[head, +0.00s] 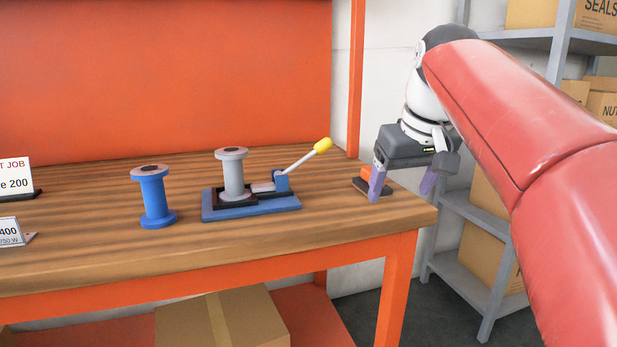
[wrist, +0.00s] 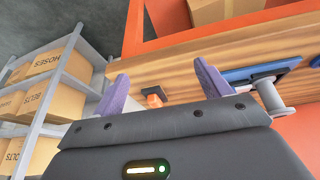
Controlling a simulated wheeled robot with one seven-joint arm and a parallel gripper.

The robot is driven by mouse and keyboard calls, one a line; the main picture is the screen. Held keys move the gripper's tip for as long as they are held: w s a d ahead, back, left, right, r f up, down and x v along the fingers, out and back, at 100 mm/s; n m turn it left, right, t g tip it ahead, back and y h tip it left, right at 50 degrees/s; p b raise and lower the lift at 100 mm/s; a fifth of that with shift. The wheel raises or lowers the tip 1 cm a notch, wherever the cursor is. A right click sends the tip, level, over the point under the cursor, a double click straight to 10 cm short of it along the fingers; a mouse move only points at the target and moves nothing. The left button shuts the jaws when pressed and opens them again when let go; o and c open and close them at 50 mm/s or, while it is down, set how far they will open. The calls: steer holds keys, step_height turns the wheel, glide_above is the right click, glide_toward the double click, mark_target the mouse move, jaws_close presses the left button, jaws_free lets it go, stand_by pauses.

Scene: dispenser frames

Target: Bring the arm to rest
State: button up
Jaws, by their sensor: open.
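My arm reaches in from the right of the head view, with red and white links. My gripper (head: 405,190) hangs at the right end of the wooden workbench (head: 330,225), its purple fingers spread apart and empty. In the wrist view the two purple fingers (wrist: 160,85) also stand wide apart with nothing between them. A small orange and black block (head: 370,187) sits on the bench near the right edge, partly behind the left finger. It also shows between the fingers in the wrist view (wrist: 154,100); I cannot tell whether the finger touches it.
A blue fixture (head: 250,208) holds a grey spool (head: 232,175) beside a yellow-tipped lever (head: 322,146). A blue spool (head: 153,198) stands to its left. Small signs (head: 12,175) are at far left. Shelving with boxes (head: 480,205) stands right of the bench.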

steer(key=s+f+m+t, duration=0.1)
steer(key=s+f+m, duration=0.1)
steer(key=s+f, duration=1.8)
step_height(320, 180, down, 4)
steer(key=shift+d+f+m+h, duration=0.1)
steer(key=shift+d+m+h, duration=0.1)
steer(key=shift+m+h, duration=0.2)
